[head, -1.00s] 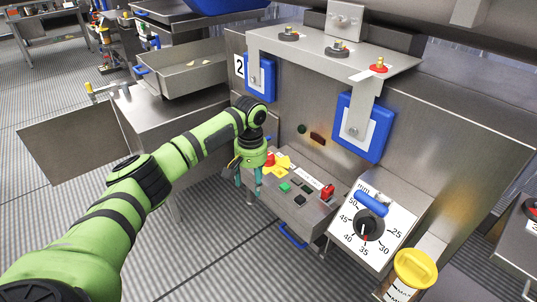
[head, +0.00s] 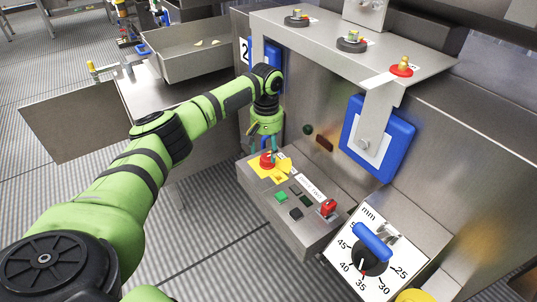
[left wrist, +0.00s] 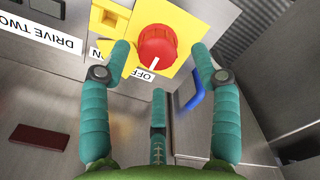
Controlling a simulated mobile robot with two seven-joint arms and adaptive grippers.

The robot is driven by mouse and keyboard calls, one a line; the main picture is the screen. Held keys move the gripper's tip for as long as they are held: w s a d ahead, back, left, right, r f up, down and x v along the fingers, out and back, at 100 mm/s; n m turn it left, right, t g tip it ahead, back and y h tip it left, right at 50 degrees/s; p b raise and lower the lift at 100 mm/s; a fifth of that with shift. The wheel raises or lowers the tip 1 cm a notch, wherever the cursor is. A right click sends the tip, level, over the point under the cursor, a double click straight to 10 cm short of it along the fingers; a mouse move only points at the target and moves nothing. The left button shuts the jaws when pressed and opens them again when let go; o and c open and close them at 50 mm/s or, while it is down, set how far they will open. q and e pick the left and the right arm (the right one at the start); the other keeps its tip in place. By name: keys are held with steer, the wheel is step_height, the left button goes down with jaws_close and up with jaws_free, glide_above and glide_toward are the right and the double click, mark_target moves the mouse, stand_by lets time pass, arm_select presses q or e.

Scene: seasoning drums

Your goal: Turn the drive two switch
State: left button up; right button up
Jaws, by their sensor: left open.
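The drive two switch is a red round knob (head: 267,160) on a yellow plate (head: 281,171), at the left end of the grey control box. In the left wrist view the red knob (left wrist: 157,46) has a white pointer line aimed toward the OFF label (left wrist: 146,73). A DRIVE TWO label (left wrist: 55,38) lies left of the plate. My left gripper (head: 270,147) points down over the knob with its fingers open. In the left wrist view its teal fingers (left wrist: 160,62) are spread, with the knob between and beyond the two upper tips. Contact cannot be told. My right gripper is not in view.
The control box also carries a green button (head: 281,196), dark buttons and a red switch (head: 327,207). A dial with a blue handle (head: 371,242) stands right of it. A steel shelf (head: 330,50) overhangs behind, with a blue panel (head: 377,138) below.

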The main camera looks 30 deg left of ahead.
mark_target(267, 156)
arm_select(q)
step_height(267, 156, down, 4)
steer(key=shift+w+r, duration=0.1)
steer(key=shift+r, duration=0.1)
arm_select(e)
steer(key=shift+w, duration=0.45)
arm_select(q)
steer(key=shift+r, duration=0.1)
jaws_close()
steer(key=shift+r, duration=0.1)
